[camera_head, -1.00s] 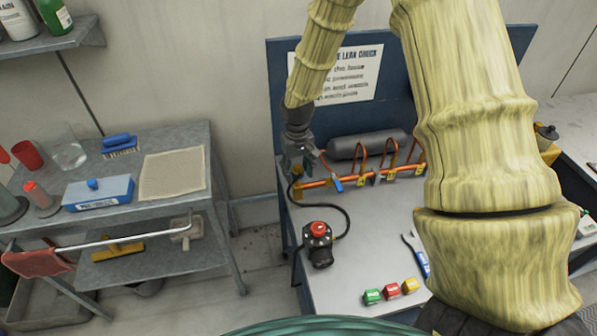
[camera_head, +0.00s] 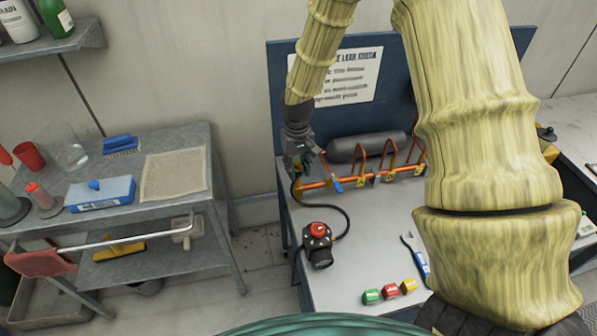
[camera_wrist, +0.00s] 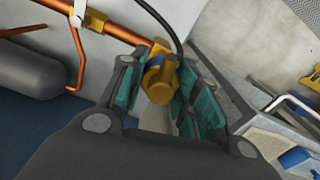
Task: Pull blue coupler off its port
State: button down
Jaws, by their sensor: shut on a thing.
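The blue coupler (camera_wrist: 153,64) shows in the wrist view as a blue ring beside a yellow fitting (camera_wrist: 159,87), between my gripper's teal pads. My gripper (camera_wrist: 156,95) is shut on it. In the head view my gripper (camera_head: 299,166) is at the left end of the orange pipe manifold (camera_head: 345,182), and its fingers hide most of the coupler.
A grey cylinder (camera_head: 357,147) lies behind the pipe. A black device with a red knob (camera_head: 318,240) stands on the bench, with green, red and yellow blocks (camera_head: 390,290) near the front. A metal cart (camera_head: 208,195) stands to the left.

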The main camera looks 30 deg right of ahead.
aim_at(297, 162)
jog(key=shift+r+p, duration=1.55)
jog(key=shift+r, duration=0.65)
